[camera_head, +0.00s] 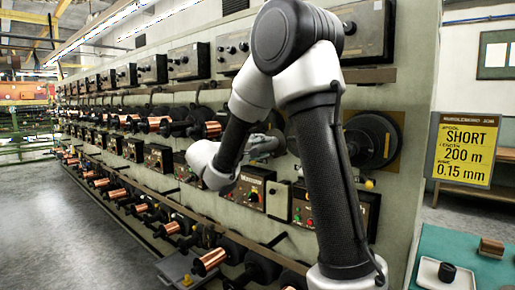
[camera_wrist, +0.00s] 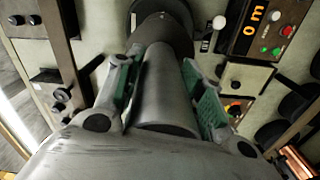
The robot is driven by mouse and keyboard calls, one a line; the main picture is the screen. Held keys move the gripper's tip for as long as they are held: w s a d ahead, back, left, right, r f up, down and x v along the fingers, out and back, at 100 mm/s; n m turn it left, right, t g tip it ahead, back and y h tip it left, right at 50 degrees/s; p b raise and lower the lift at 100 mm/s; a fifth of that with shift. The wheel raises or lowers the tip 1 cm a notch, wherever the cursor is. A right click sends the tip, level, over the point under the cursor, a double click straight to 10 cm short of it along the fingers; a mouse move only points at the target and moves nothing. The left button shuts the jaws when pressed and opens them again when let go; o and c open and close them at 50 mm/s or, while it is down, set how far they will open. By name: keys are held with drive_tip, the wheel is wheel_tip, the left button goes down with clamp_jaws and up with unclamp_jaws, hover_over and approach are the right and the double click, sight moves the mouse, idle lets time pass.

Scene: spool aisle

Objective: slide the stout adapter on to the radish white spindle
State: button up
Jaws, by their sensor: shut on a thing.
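My gripper (camera_wrist: 160,88) is shut on a stout grey cylinder, the adapter (camera_wrist: 165,95), with a green-padded finger on each side. A wider dark round piece (camera_wrist: 165,32) is at the cylinder's far end, close to the machine face. I cannot tell whether it belongs to the adapter or the machine. In the head view my gripper (camera_head: 265,146) reaches right from the wrist, in front of the machine panel, partly behind my arm. I cannot make out a radish white spindle; a white knob (camera_wrist: 219,22) shows beside the dark piece in the wrist view.
A control box (camera_head: 252,192) and a large dark disc (camera_head: 372,140) are near my arm. Rows of copper spools (camera_head: 210,261) line the machine at left. A yellow sign (camera_head: 465,150) stands right, above a teal table (camera_head: 425,245) with a white tray (camera_head: 428,280) and brown block (camera_head: 491,248).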

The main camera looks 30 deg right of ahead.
sight(268, 144)
drive_tip(key=shift+x, duration=2.15)
drive_tip(key=shift+d, duration=0.1)
drive_tip(key=shift+x, duration=5.4)
drive_tip(key=o, duration=1.3)
